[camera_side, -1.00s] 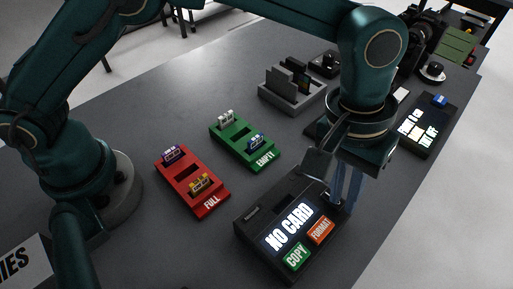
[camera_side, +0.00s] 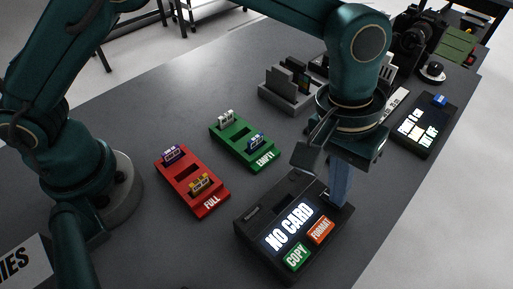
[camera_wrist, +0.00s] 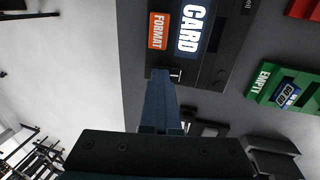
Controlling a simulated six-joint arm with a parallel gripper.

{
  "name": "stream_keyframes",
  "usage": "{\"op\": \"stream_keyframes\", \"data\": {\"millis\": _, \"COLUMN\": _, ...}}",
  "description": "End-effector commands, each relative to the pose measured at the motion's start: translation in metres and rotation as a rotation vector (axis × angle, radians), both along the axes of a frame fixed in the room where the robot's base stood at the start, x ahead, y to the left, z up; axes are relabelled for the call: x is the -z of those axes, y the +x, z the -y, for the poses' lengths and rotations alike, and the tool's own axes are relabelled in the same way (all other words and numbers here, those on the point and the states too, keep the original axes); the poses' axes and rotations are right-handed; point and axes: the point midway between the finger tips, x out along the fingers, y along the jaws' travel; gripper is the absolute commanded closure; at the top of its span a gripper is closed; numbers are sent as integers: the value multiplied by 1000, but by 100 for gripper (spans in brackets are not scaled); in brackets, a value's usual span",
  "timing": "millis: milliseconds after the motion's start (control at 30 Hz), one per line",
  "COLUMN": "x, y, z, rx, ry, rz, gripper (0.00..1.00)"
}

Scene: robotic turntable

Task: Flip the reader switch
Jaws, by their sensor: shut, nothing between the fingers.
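The black card reader (camera_side: 262,222) sits at the front of the table. Its screen reads NO CARD, above a green COPY button (camera_side: 295,256) and an orange FORMAT button (camera_side: 321,231). A small metallic switch (camera_wrist: 175,74) is on the reader beside the FORMAT button in the wrist view. My gripper (camera_side: 341,203) points down at the reader's right edge, its blue fingers together and empty. In the wrist view the fingertips (camera_wrist: 160,72) are right beside the switch and partly cover it. I cannot tell whether they touch it or which way it is set.
A red FULL tray (camera_side: 182,178) and a green EMPTY tray (camera_side: 233,145) hold small cards to the left. A grey slotted holder (camera_side: 290,95) stands behind. A dark device with a lit screen (camera_side: 427,128) lies at right. The table's right edge is near the reader.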

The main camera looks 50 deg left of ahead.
Motion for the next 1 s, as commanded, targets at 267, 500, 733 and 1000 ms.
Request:
{"op": "stream_keyframes", "data": {"millis": 267, "x": -19, "y": 1, "z": -9, "rx": 0, "ry": 16, "rz": -1, "gripper": 100}}
{"op": "stream_keyframes", "data": {"millis": 500, "x": -75, "y": 2, "z": -13, "rx": -1, "ry": -2, "rz": 5, "gripper": 100}}
{"op": "stream_keyframes", "data": {"millis": 733, "x": -112, "y": 1, "z": -19, "rx": -1, "ry": -2, "rz": 5, "gripper": 100}}
{"op": "stream_keyframes", "data": {"millis": 1000, "x": -132, "y": 1, "z": -22, "rx": 1, "ry": -1, "rz": 2, "gripper": 100}}
